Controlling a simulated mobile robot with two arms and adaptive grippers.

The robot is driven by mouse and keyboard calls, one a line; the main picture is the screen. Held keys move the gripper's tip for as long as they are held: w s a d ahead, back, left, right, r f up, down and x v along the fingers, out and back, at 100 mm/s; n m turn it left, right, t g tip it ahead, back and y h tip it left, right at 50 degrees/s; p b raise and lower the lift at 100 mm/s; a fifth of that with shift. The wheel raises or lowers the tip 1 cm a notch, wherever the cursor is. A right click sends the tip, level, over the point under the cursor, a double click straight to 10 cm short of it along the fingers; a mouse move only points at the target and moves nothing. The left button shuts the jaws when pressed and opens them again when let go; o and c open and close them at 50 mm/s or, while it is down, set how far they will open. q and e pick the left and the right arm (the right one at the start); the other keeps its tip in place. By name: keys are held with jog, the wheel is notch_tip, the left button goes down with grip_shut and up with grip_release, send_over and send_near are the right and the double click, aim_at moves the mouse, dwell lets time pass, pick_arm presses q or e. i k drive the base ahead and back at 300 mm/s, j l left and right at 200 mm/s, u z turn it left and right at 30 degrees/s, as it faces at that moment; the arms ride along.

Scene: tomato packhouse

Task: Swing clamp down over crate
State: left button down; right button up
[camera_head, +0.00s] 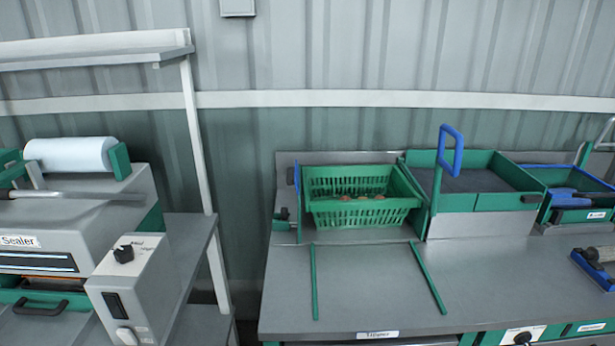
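The green slatted crate (318,219) sits at the back of the grey workbench, with a few reddish-brown round things low inside it. What looks like the clamp (436,192) is a green bar standing upright just right of the crate, with a blue loop handle (441,150) at its top. It is raised and does not lie across the crate. Its lower end is near the crate's right side; the pivot is not clear. A small blue upright piece (297,176) stands at the crate's left side. Neither of my grippers is in view.
Two thin green strips (314,282) (428,278) run forward on the bench, with clear surface between them. A green-walled bin (508,201) and another bin with blue items (570,198) stand to the right. A sealer machine (60,230) stands at left, beyond a gap.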

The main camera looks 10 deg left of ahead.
aim_at(293, 173)
jog(key=k+j, duration=0.1)
jog(key=j, duration=0.25)
jog(key=j+z, duration=0.1)
jog(key=j, duration=0.3)
jog(key=k+j, duration=0.15)
jog(key=j, duration=0.2)
jog(key=k+j+z, duration=0.1)
jog(key=j, duration=0.25)
jog(key=k, duration=0.65)
jog(key=i+u, duration=0.1)
jog(key=u, duration=0.55)
jog(key=i+l+u, duration=0.2)
jog(key=l, duration=0.15)
jog(key=i+l+u, duration=0.15)
jog(key=l, duration=0.25)
jog(key=i+l+u, duration=0.2)
jog(key=l, duration=0.2)
jog(key=i+l+u, duration=0.15)
jog(key=l, duration=0.25)
jog(key=i+l, duration=0.1)
jog(key=l, duration=0.35)
